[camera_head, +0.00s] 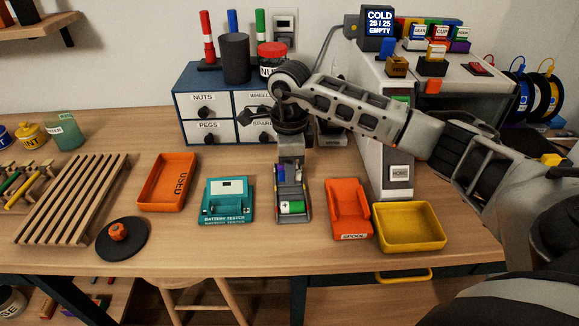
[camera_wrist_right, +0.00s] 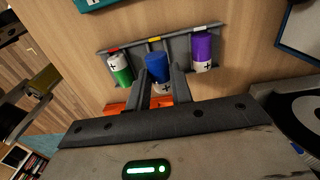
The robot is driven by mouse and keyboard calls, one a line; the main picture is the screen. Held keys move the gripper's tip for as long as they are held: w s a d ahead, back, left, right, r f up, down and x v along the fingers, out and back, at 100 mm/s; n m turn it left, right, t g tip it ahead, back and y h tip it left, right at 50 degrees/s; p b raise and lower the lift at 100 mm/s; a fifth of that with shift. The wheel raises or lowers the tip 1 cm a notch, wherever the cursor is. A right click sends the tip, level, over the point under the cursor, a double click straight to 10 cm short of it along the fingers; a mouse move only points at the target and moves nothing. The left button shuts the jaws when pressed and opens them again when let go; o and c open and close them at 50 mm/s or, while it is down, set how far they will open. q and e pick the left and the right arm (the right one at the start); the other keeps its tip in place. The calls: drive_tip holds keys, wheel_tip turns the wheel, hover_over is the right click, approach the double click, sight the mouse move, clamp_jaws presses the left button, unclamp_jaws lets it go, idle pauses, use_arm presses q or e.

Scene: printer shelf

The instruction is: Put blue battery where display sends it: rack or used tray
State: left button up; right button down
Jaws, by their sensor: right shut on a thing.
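The blue battery (camera_wrist_right: 157,70) is between the fingers of my right gripper (camera_wrist_right: 162,80), which is shut on it. It lies in line with the middle of the grey rack (camera_wrist_right: 135,45); whether it is still seated there is unclear. A green-and-white battery (camera_wrist_right: 119,70) and a purple-and-white battery (camera_wrist_right: 202,52) are on either side. In the head view the right gripper (camera_head: 290,175) points down over the rack (camera_head: 280,218). The orange used tray (camera_head: 160,200) looks empty. My left gripper is not in view.
An orange spool tray (camera_head: 348,208) and a yellow tray (camera_head: 410,228) stand right of the rack. A drawer cabinet (camera_head: 185,105) is behind. The printer screen (camera_head: 379,22) reads COLD, 25 / 25, EMPTY. A black disc with an orange knob (camera_head: 120,232) and slatted rack (camera_head: 75,200) are left.

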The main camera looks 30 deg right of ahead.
idle(0.3)
drive_tip(key=shift+f, duration=0.25)
drive_tip(key=shift+f+b, duration=0.25)
drive_tip(key=shift+b, duration=0.15)
drive_tip(key=shift+f, duration=0.15)
drive_tip(key=shift+f+b, duration=0.25)
drive_tip(key=shift+b, duration=0.05)
drive_tip(key=shift+f+b, duration=0.4)
drive_tip(key=shift+f, duration=0.05)
idle(0.6)
drive_tip(key=c, duration=1.2)
unclamp_jaws()
